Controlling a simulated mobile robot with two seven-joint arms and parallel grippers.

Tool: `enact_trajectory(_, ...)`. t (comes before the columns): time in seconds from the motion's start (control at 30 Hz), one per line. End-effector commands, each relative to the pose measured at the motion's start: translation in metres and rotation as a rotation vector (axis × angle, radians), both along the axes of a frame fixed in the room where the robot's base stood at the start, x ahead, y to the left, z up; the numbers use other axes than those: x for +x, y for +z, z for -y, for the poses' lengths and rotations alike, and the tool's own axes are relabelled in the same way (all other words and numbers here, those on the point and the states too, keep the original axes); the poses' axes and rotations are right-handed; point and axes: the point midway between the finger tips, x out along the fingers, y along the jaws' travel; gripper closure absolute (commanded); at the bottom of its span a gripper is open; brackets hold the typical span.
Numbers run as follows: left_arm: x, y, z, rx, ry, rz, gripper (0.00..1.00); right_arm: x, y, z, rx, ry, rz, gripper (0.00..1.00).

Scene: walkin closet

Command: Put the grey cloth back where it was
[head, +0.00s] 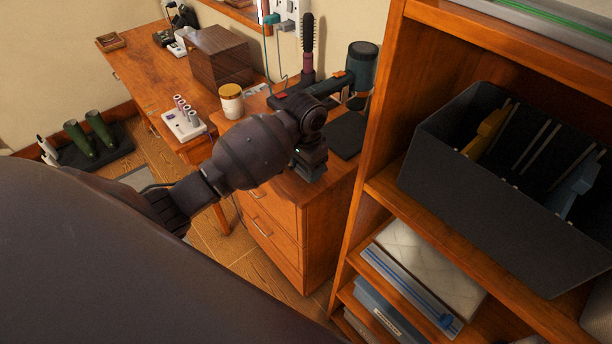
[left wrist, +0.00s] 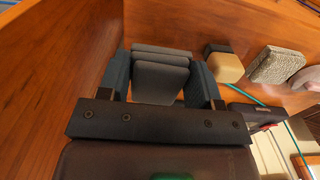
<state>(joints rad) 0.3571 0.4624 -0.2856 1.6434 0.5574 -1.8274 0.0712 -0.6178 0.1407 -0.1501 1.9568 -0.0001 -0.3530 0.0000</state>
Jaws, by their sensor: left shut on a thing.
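The grey cloth (left wrist: 160,75) shows in the left wrist view as a folded grey stack between the two fingers of my left gripper (left wrist: 160,82). The fingers press on it from both sides. In the head view, my left gripper (head: 310,165) is above the front part of the wooden drawer cabinet (head: 275,225), beside a dark flat pad (head: 348,135). The cloth cannot be made out clearly there; the gripper and arm cover it. Whether it touches the cabinet top cannot be told. My right gripper is not in view.
A white jar with a yellow lid (head: 231,102), a brush (head: 307,45) and a dark cylinder (head: 361,66) stand around the gripper. A tall wooden shelf (head: 365,205) with a dark bin (head: 425,165) rises close on the right. A desk (head: 150,65) extends left.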

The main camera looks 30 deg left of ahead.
Motion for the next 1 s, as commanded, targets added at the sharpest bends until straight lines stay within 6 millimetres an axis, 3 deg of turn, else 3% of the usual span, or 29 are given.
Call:
enact_trajectory(0.3, -0.001, -0.038, 0.0, 0.001, 0.0, -0.002, 0.6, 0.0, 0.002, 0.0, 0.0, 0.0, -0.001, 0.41)
enact_trajectory(0.7, -0.001, -0.042, 0.0, 0.0, 0.0, -0.001, 0.6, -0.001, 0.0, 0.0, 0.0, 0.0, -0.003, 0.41)
enact_trajectory(0.73, 0.0, -0.043, 0.0, 0.0, 0.0, -0.001, 0.4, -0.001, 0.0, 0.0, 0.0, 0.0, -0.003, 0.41)
enact_trajectory(0.8, 0.0, -0.042, 0.0, 0.0, 0.0, -0.001, 0.29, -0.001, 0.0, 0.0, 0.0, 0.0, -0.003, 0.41)
enact_trajectory(0.9, 0.0, -0.042, 0.0, 0.0, 0.0, -0.001, 0.16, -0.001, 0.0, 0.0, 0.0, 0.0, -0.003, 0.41)
enact_trajectory(1.0, 0.0, -0.042, 0.0, 0.0, 0.0, -0.001, 0.16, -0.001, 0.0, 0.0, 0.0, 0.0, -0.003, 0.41)
